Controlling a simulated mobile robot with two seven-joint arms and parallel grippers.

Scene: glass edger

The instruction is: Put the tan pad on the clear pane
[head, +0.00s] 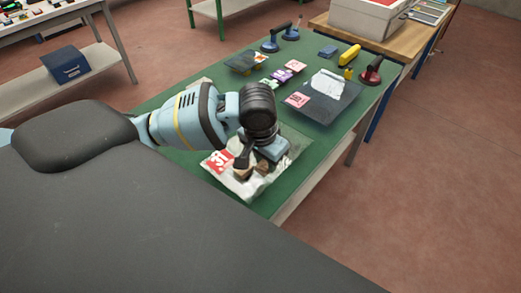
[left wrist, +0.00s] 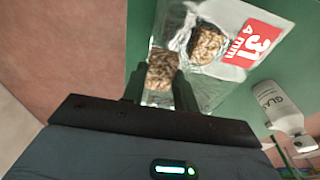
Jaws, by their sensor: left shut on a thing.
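My left gripper (head: 250,163) points down over the near end of the green table. In the left wrist view the left gripper (left wrist: 160,88) is shut on a tan, cork-like speckled pad (left wrist: 162,70). A second speckled tan pad (left wrist: 207,45) lies on the clear pane beyond the fingertips. The clear pane (left wrist: 205,88) has a red label marked 31, 4 mm; in the head view the pane (head: 226,184) lies beneath the gripper. The held pad is over the pane's edge area; I cannot tell whether it touches the glass. My right gripper is not in view.
A white bottle (left wrist: 280,108) is beside the pane. Farther along the green table (head: 222,79) are a dark pane (head: 325,109) with a pink label, a yellow block (head: 349,55), a red-based suction cup (head: 371,72) and blue ones (head: 270,44). A pale bin (head: 365,20) stands behind.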

